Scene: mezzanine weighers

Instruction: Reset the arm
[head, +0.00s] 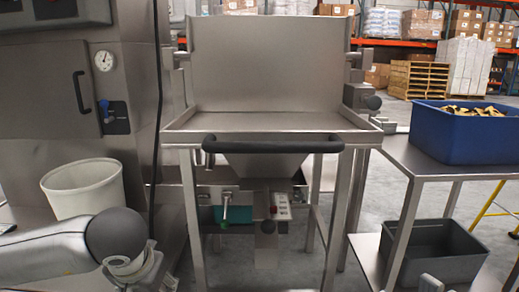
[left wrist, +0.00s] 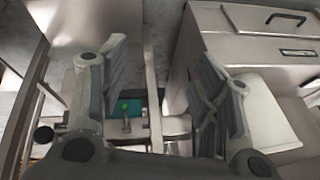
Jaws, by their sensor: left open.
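My left arm (head: 50,255) comes in from the lower left of the head view, bent at a dark round joint; its gripper is not clearly seen there. In the left wrist view my left gripper (left wrist: 160,52) is open, its two grey fingers wide apart with nothing held between them. Beyond the fingers are steel framework and a teal part with a green knob (left wrist: 125,105). My right gripper is not seen in either view.
A steel hopper with a black-padded bar (head: 272,143) stands in the centre. A white bucket (head: 84,190) is close beside my left arm. At right, a blue bin (head: 455,146) of brass-coloured pieces sits on a steel table, a dark grey bin (head: 436,268) below.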

